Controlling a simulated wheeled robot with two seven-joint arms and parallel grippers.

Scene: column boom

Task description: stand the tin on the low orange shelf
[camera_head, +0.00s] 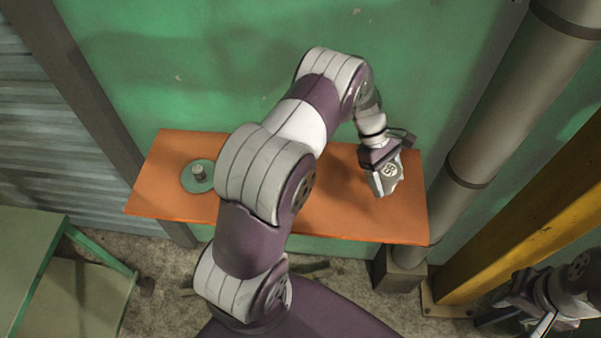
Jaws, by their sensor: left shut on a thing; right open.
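The orange shelf (330,222) runs along the green wall. My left gripper (384,188) points down over the shelf's right part in the picture. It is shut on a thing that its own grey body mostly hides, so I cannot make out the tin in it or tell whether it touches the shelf. My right gripper (548,318) is open at the bottom right corner, away from the shelf and partly cut off by the frame edge.
A small grey cylinder (198,172) stands on a round green disc (190,185) at the shelf's left. A grey pipe (480,145) and a yellow post (520,232) rise by the shelf's right end. A green bench (28,245) is at the lower left. My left arm hides the shelf's middle.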

